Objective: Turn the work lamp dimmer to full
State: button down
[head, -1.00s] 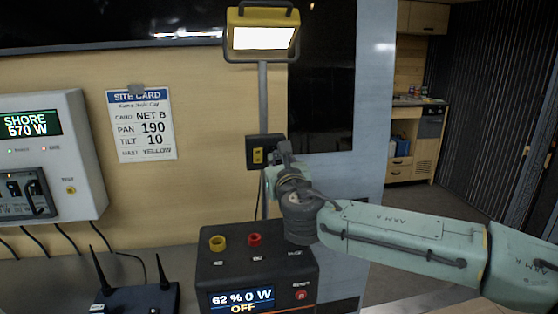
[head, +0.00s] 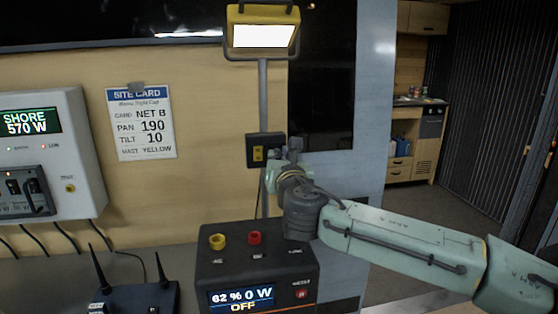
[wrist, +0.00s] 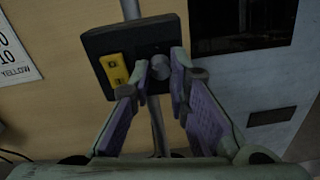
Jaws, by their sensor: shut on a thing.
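The work lamp (head: 263,37) is a yellow-framed panel on a grey pole, lit bright white. Its black dimmer box (head: 256,140) sits on the pole below it, with a yellow switch plate (head: 258,154). In the wrist view the box (wrist: 122,42) shows the yellow plate (wrist: 114,70) at left and a round grey dimmer knob (wrist: 161,65) at right. My gripper (wrist: 160,70) is shut on this knob, one finger on each side. In the head view my gripper (head: 279,169) is at the box's right side and hides the knob. I cannot read the knob's setting.
A black power unit (head: 258,240) reading 62 % and OFF stands below my wrist. A white SHORE panel (head: 80,135) and a site card (head: 141,122) are at left. A black router (head: 140,299) with two antennas stands at the lower left.

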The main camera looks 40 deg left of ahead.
jog(key=m, duration=0.3)
jog(key=shift+m+b, duration=0.4)
jog(key=m+b, duration=0.1)
jog(key=m, duration=0.2)
jog(key=shift+m, duration=0.3)
jog(key=m+b, duration=0.1)
jog(key=m, duration=0.2)
jog(key=shift+m, duration=0.3)
jog(key=m+b, duration=0.1)
jog(key=m, duration=0.2)
jog(key=shift+g, duration=0.3)
jog(key=m, duration=0.6)
jog(key=shift+m, duration=0.3)
jog(key=m, duration=0.6)
jog(key=shift+y, duration=0.3)
